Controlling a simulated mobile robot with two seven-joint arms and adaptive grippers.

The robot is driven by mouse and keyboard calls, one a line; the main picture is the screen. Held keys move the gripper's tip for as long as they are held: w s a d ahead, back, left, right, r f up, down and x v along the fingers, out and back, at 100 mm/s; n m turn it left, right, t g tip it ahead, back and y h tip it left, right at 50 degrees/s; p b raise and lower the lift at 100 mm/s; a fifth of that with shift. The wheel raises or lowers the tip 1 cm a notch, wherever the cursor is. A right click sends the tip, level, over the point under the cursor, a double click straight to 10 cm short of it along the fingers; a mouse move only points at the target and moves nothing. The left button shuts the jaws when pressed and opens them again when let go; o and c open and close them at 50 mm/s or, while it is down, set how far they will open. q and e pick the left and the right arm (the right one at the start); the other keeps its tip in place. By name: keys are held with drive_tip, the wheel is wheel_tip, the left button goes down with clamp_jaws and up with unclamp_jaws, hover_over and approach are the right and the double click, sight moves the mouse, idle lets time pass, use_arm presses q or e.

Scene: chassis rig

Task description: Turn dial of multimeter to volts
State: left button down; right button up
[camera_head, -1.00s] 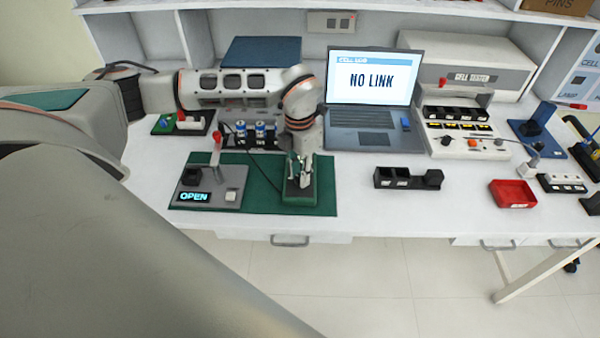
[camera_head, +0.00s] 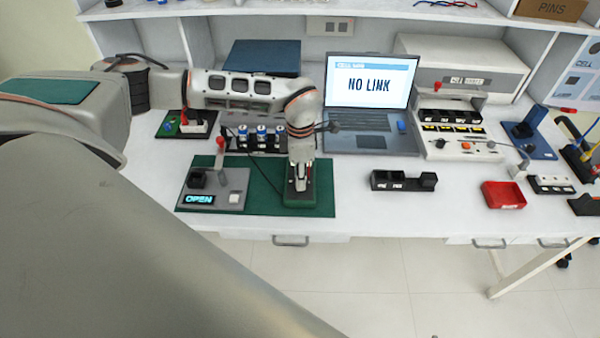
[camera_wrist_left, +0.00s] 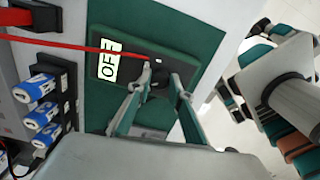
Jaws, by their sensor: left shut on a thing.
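The multimeter (camera_head: 310,203) is a dark green block on the green mat, below my left gripper (camera_head: 300,178) in the head view. In the head view the wrist hides much of the multimeter. My right gripper is not in view.
A grey box with an OPEN display (camera_head: 214,190) and a red-topped lever stands left on the mat (camera_head: 262,190). Blue-and-white cells (camera_head: 262,134) stand behind. A laptop (camera_head: 370,95) reads NO LINK. A red cable (camera_wrist_left: 70,46) crosses near the display.

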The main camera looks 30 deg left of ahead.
use_arm(q)
drive_tip(key=shift+m+p, duration=0.45)
drive_tip(key=shift+m, duration=0.55)
drive_tip(key=c, duration=1.8)
unclamp_jaws()
